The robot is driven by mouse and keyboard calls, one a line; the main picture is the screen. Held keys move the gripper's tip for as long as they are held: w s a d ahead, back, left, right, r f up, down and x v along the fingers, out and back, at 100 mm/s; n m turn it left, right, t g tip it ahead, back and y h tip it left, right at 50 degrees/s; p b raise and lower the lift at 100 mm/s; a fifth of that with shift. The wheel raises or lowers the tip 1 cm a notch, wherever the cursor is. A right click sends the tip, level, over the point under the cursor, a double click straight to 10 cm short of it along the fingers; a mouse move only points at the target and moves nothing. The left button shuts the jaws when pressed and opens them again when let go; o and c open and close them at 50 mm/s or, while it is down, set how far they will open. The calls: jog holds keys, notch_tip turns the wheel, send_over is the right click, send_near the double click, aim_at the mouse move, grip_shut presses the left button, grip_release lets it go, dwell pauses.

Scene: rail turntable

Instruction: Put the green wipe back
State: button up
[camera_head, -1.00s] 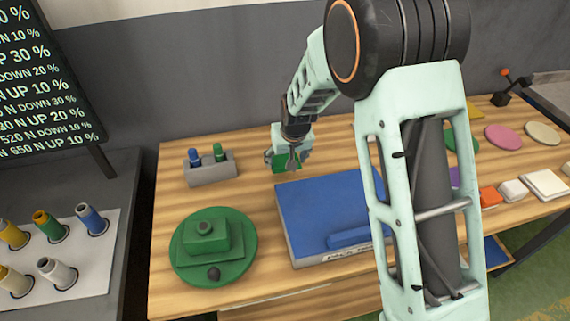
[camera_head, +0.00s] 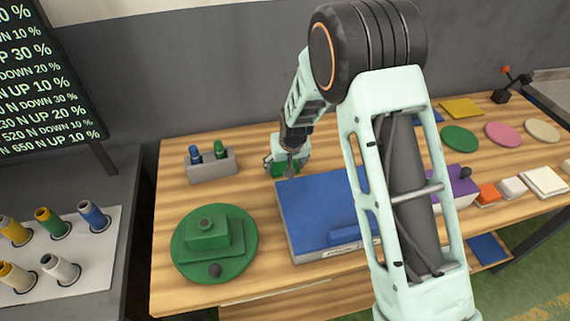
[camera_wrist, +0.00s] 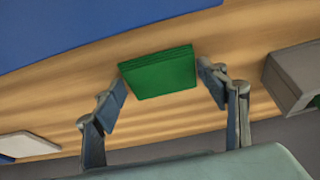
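The green wipe (camera_wrist: 158,74) is a flat green block between my fingers in the wrist view, above or on the wood tabletop; I cannot tell which. My gripper (camera_wrist: 165,85) is open around it, with narrow gaps at both sides. In the head view my gripper (camera_head: 288,168) is low over the table, at the back left corner of the blue case, and partly hides the green wipe (camera_head: 277,168).
The blue case (camera_head: 315,210) is just in front of my gripper. A grey holder (camera_head: 211,168) with blue and green bottles stands to the left. A round green stacked piece (camera_head: 213,243) sits front left. A purple block (camera_head: 464,187) and coloured discs are at right.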

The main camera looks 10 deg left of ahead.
jog(key=o, duration=0.3)
jog(key=shift+r, duration=0.1)
jog(key=shift+r+p, duration=0.2)
jog(key=shift+p, duration=0.1)
jog(key=b+v, duration=0.1)
jog(key=v, duration=1.1)
